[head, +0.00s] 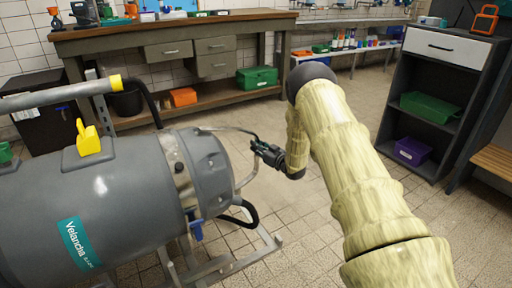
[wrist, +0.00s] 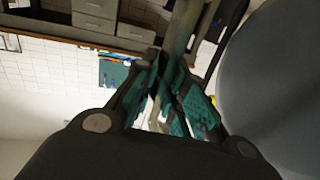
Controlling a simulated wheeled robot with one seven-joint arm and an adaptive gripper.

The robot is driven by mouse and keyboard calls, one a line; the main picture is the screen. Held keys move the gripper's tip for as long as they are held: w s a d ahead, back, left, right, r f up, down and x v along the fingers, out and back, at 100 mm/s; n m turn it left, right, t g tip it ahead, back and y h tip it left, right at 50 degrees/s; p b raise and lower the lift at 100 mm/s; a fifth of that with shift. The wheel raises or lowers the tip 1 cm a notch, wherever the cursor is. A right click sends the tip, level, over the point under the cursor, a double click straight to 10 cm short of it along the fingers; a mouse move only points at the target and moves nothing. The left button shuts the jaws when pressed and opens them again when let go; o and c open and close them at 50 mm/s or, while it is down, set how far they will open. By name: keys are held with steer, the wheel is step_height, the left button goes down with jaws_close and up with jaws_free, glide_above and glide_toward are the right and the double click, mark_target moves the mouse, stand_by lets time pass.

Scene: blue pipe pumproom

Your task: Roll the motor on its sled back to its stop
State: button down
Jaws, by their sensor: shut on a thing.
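The motor (head: 85,205) is a big grey cylinder with a teal "Velancha" label, lying on its side at the left of the head view. Its grey flank also fills the right of the wrist view (wrist: 280,75). It rests on a pale metal sled frame (head: 235,262), partly hidden under it. A thin curved metal handle (head: 246,178) stands out from the motor's right end. My gripper (head: 257,149) is at this handle, right of the motor. In the wrist view, my gripper (wrist: 168,68) has its teal-padded fingers closed around a grey bar (wrist: 186,32). The stop cannot be made out.
A workbench (head: 170,32) with drawers stands behind, with a green case (head: 257,77) on its lower shelf. A dark shelf unit (head: 437,95) stands at the right. Tiled floor between is clear.

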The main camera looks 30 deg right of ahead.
steer(key=c, duration=1.5)
jaws_free()
steer(key=shift+w+d, duration=0.1)
steer(key=shift+d, duration=0.55)
steer(key=shift+o, duration=0.2)
steer(key=shift+a, duration=0.4)
steer(key=v, duration=1.2)
steer(key=s+a+f+m+g+h, duration=0.3)
steer(key=s+a+f+g, duration=0.6)
steer(key=s+a+f, duration=1.05)
steer(key=s+a+f+g, duration=0.2)
steer(key=s+a+g, duration=0.1)
steer(key=s, duration=0.8)
steer(key=s+a+f+g, duration=0.2)
steer(key=s+a+g, duration=0.15)
steer(key=s, duration=0.75)
steer(key=s+a+f+g, duration=0.2)
steer(key=s+a, duration=0.2)
steer(key=s, duration=0.7)
step_height(320, 180, up, 36)
steer(key=h+p, duration=0.1)
steer(key=p, duration=3.5)
steer(key=shift+d, duration=0.15)
